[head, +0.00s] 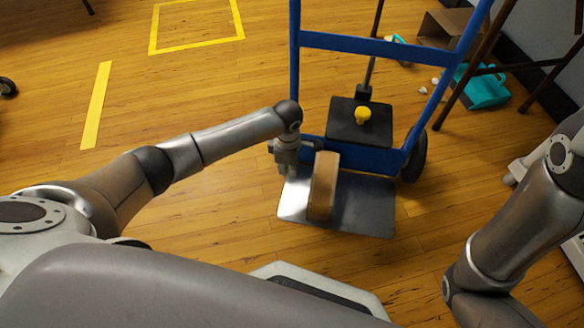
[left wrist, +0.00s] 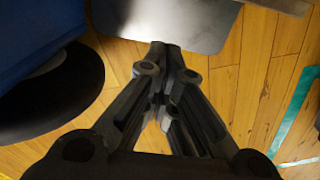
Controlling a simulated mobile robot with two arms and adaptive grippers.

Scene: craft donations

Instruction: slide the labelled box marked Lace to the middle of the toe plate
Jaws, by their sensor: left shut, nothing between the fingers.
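A narrow brown box (head: 323,188) stands upright on the grey metal toe plate (head: 365,208) of a blue hand truck, left of the plate's middle. No label can be read on it from here. My left gripper (head: 287,170) is shut and empty, pointing down just left of the box near the plate's left back part; I cannot tell whether it touches the box. In the left wrist view my shut fingers (left wrist: 164,50) show in front of the toe plate's rounded corner (left wrist: 190,22). My right arm is at the right, its gripper out of view.
The blue hand truck frame (head: 360,44) rises behind the plate, with a black wheel (head: 414,158). A dark block with a yellow knob (head: 362,115) is behind the plate.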

